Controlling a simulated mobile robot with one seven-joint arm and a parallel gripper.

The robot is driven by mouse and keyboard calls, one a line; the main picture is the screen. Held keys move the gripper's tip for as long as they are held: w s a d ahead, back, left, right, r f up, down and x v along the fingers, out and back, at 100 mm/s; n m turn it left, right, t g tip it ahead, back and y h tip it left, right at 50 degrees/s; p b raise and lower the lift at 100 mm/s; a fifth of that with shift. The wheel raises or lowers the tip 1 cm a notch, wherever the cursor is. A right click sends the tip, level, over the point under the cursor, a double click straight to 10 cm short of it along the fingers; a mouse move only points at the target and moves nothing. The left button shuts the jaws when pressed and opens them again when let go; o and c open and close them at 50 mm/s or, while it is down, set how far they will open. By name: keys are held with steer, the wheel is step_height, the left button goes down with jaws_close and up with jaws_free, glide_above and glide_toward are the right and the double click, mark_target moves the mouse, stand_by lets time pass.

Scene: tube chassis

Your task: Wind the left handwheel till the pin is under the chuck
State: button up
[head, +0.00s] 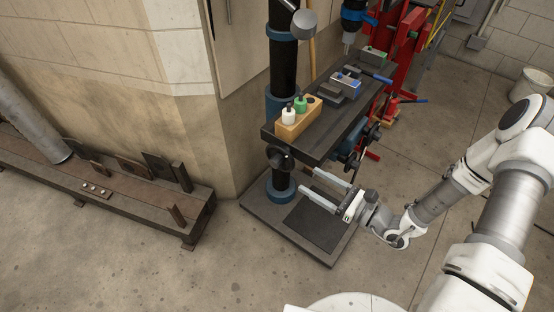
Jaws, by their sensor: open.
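The drill press's chuck (349,38) hangs below the blue drill head, near the top of the view. A compound vise with blue parts (346,84) sits on the dark press table (316,148) below it. The pin is too small to make out. A dark handwheel (373,132) shows at the table's right side, seen nearly edge-on. Dark and blue parts beside it are partly hidden, and I cannot tell which wheel is the left one. My gripper (309,181) is open and empty, below the table's near end and above the base plate, apart from the wheel.
A red stand (401,55) is at the back right. A low steel bench (120,181) lies left.

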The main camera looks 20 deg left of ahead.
mark_target(281, 165)
steer(key=x, duration=1.2)
steer(key=shift+w+a, duration=0.15)
steer(key=shift+a, duration=0.15)
steer(key=shift+b, duration=0.3)
jaws_close()
steer(key=shift+f+b, duration=0.15)
steer(key=shift+b, duration=0.2)
